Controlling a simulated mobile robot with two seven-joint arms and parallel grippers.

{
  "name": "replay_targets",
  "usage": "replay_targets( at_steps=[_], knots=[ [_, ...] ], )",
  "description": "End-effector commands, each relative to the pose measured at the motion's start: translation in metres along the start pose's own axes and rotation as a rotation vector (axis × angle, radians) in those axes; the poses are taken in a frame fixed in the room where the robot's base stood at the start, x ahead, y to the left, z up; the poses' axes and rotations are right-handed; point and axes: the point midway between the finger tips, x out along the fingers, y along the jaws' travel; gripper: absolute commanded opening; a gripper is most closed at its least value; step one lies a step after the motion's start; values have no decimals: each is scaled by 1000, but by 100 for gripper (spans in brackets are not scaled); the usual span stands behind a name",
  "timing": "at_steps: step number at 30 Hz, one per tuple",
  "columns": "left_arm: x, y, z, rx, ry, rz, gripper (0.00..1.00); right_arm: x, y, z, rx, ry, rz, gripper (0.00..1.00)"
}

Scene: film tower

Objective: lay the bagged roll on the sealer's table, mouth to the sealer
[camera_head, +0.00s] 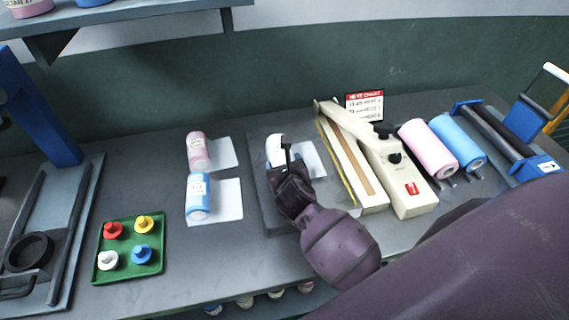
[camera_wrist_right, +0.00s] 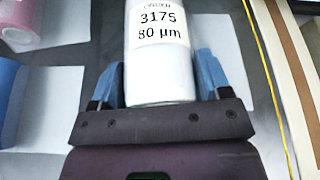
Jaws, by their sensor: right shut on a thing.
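A white roll (camera_head: 274,147) with a clear, whitish bag (camera_head: 311,161) on its right lies at or just over the sealer's grey table (camera_head: 265,219). In the right wrist view the roll (camera_wrist_right: 160,85) carries a label reading 3175, 80 µm. The bag's free end points right, toward the sealer (camera_head: 397,176). My right gripper (camera_head: 286,168) is shut on the roll, one blue finger on each side (camera_wrist_right: 160,92). Whether the roll touches the table cannot be told. My left gripper is not in view.
A pink roll (camera_head: 198,150) and a blue roll (camera_head: 199,196) with bags lie to the left. A green tray (camera_head: 129,268) holds coloured knobs. Larger pink (camera_head: 427,148) and blue (camera_head: 458,144) rolls sit right of the sealer, near a chart sign (camera_head: 365,105).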

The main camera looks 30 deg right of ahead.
Motion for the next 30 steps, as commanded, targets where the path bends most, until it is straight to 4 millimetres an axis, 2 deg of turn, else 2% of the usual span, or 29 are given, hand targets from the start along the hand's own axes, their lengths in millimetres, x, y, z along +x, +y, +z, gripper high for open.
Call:
replay_targets(
  at_steps=[30],
  knots=[
    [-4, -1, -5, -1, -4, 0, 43, 0, 0, 1, 1, -2, 1, 38]
  ],
)
